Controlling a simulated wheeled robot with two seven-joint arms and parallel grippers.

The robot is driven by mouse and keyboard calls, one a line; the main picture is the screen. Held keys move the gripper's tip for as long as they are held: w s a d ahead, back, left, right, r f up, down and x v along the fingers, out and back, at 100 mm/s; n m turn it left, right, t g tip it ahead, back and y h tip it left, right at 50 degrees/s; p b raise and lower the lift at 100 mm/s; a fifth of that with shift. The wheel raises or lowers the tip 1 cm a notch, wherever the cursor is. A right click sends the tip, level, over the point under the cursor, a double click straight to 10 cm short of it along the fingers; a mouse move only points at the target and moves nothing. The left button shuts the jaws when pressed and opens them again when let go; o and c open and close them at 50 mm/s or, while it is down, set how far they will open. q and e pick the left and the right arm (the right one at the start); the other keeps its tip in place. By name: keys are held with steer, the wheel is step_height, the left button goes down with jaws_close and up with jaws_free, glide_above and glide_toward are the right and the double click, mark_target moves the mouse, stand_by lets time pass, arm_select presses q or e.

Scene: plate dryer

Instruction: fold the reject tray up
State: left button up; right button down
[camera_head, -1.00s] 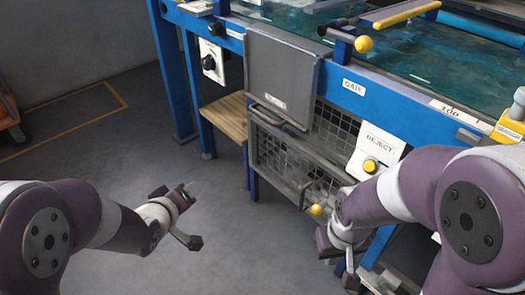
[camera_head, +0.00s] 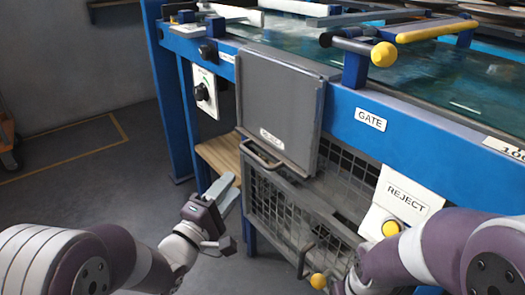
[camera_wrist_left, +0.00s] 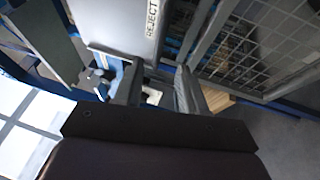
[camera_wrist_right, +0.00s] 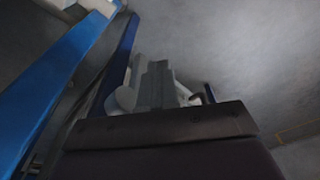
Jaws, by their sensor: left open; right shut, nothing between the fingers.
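The reject tray (camera_head: 280,105) is a grey panel hanging folded down on the blue machine's front. It has a bar handle (camera_head: 262,158) at its lower edge and a small label. In the left wrist view the panel (camera_wrist_left: 128,22) reads REJECT. My left gripper (camera_head: 228,192) is open and empty, below and slightly left of the handle, apart from it. Its two fingers (camera_wrist_left: 158,90) point toward the panel in the left wrist view. My right gripper's fingers (camera_wrist_right: 147,85) are shut and empty in the right wrist view; the arm hides them in the head view.
A wire mesh basket (camera_head: 283,215) stands beneath the panel. A rod with a yellow knob (camera_head: 318,281) sticks out near my right arm. A wooden shelf (camera_head: 218,155) lies left.

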mark_target(254, 154)
arm_select(q)
steer(key=b+x, duration=0.1)
steer(key=x, duration=1)
steer(key=shift+w+d, duration=0.1)
steer(key=shift+w, duration=0.05)
steer(key=shift+c, duration=0.3)
